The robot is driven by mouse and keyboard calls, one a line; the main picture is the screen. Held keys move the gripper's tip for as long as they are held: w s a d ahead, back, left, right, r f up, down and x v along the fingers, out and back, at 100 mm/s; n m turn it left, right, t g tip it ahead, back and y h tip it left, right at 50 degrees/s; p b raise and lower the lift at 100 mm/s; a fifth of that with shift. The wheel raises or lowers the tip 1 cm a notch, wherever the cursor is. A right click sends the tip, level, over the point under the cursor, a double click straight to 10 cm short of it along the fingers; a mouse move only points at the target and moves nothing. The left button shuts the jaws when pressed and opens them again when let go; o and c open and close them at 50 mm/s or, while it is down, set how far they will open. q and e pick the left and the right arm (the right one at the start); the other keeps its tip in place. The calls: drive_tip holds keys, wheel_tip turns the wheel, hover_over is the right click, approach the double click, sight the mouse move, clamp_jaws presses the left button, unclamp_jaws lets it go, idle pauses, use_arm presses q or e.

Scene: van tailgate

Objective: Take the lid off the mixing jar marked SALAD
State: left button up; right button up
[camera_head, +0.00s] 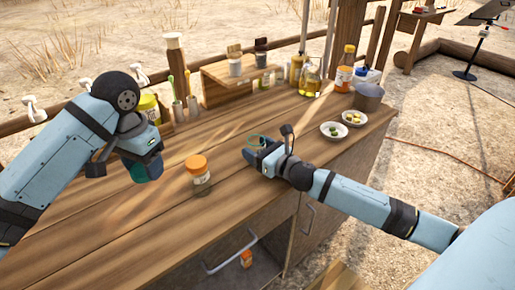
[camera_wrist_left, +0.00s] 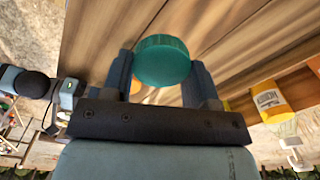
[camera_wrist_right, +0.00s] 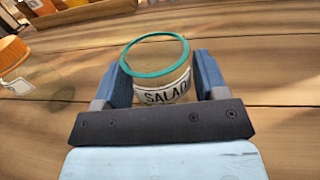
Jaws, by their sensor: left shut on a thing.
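The jar marked SALAD (camera_wrist_right: 165,85) is a clear jar with a teal rim. It stands on the wooden counter with its top open. In the head view the jar (camera_head: 257,142) is partly hidden by my right gripper (camera_head: 262,155). My left gripper (camera_wrist_left: 163,85) is shut on a round teal lid (camera_wrist_left: 162,60). In the head view the lid (camera_head: 142,172) is held above the counter, to the left of the jar and apart from it, partly hidden by the fingers of my left gripper (camera_head: 148,166).
A jar with an orange lid (camera_head: 197,163) stands on the counter between my grippers. Two small bowls (camera_head: 334,131) and a grey pot (camera_head: 368,97) are at the right. Bottles and a wooden crate (camera_head: 226,88) line the back. The counter's front left is clear.

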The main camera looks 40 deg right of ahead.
drive_tip(key=shift+o, duration=1.1)
drive_tip(key=shift+r, duration=0.1)
